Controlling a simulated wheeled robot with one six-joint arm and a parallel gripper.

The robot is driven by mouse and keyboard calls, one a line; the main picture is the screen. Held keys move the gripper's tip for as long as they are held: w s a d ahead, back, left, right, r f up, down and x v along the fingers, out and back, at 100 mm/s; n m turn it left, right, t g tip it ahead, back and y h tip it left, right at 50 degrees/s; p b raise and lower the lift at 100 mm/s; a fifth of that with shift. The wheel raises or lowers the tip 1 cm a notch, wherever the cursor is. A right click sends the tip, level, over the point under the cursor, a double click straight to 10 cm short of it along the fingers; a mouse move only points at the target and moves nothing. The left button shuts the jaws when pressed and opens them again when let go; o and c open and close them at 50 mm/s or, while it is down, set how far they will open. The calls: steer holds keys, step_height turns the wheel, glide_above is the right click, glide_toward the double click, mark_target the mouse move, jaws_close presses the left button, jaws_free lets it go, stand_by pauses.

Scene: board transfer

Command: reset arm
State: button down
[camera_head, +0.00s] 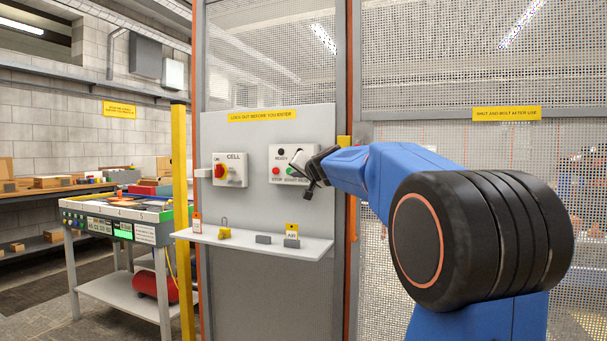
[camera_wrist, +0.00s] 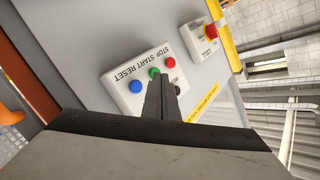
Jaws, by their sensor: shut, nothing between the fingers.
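A white control box (camera_head: 284,160) labelled READY, STOP, START is mounted on the grey panel. In the head view, its red button (camera_head: 276,171) and green button (camera_head: 290,170) show; its right part is hidden by my gripper (camera_head: 314,171). In the wrist view, the box appears upside down, with a blue button (camera_wrist: 136,87) by RESET, a green button (camera_wrist: 154,72) by START and a red button (camera_wrist: 169,62) by STOP. My gripper's fingers (camera_wrist: 162,80) are shut and empty, overlapping the box near the green button. I cannot tell whether they touch it.
A CELL switch box (camera_head: 236,168) with a red knob is left of the control box. A yellow post (camera_head: 180,210) stands left; mesh fencing (camera_head: 450,60) is at right.

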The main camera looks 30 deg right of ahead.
stand_by(0.6)
steer(key=s+a+f+n+g+y, duration=0.4)
steer(key=s+a+f+n+g, duration=0.15)
steer(key=s+a+f, duration=1.3)
steer(key=s+a+f+n+g, duration=0.1)
steer(key=s+f+g, duration=0.1)
steer(key=s+f, duration=0.5)
steer(key=s+a+f+n+g+h, duration=0.1)
steer(key=s+f+g, duration=0.1)
steer(key=s+f, duration=0.6)
steer(key=s+f+n+g+h, duration=0.1)
steer(key=s+f, duration=0.7)
steer(key=s, duration=0.8)
steer(key=shift+s+a+g, duration=0.35)
steer(key=shift+a+g, duration=0.05)
steer(key=shift+g, duration=0.05)
